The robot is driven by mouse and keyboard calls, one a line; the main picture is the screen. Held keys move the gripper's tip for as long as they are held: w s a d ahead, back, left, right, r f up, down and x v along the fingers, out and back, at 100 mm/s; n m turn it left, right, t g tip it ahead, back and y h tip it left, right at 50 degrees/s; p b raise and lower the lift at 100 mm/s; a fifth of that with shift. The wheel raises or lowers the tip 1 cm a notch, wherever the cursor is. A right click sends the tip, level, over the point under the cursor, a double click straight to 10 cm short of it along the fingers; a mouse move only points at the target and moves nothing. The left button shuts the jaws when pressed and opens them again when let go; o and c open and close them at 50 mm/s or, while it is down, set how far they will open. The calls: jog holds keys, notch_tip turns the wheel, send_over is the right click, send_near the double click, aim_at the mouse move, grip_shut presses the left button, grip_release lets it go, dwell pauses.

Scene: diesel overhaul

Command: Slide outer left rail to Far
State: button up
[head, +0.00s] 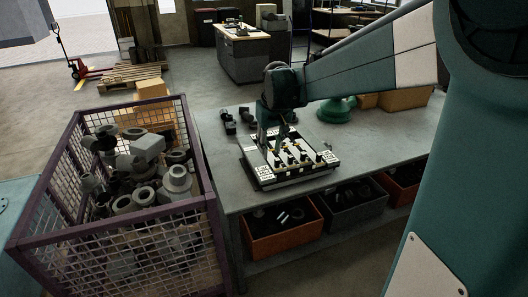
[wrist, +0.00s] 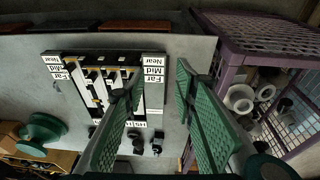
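The rail device (head: 266,176) lies on the workbench, a flat black-and-white board with several dark rails and small black handles. In the wrist view, its label strip (wrist: 153,66) reads Near, Mid and Far, with a matching strip on the opposite side. Several handles with yellowish marks (wrist: 93,76) sit along the rails. I cannot tell surely which is the outer left rail or its exact setting. My gripper (wrist: 158,70) is open and empty, its green fingers apart. The left finger covers part of the board. In the head view, my gripper (head: 272,138) is over the board's back left part.
A purple mesh crate (head: 112,231) full of metal parts stands left of the workbench (head: 222,180). Dark parts (wrist: 139,143) lie beside the board. A green round part (head: 336,110) and cardboard boxes (head: 404,98) stand farther back. Orange bins (head: 283,243) are below.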

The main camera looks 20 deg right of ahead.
jog(key=w+d+f+g+p, duration=0.1)
jog(key=w+d+f, duration=0.2)
jog(key=w, duration=0.2)
jog(key=w+d+f+p, duration=0.1)
jog(key=w+d+f, duration=0.15)
jog(key=w, duration=0.25)
jog(key=g+p, duration=0.2)
send_over(277, 159)
notch_tip(277, 159, down, 7)
jog(key=shift+s+a+r, duration=0.1)
jog(key=shift+s, duration=0.05)
jog(key=shift+w+f, duration=0.2)
jog(key=shift+f, duration=0.15)
jog(key=shift+f, duration=0.15)
jog(key=shift+f, duration=3.7)
jog(key=shift+c, duration=0.5)
grip_shut()
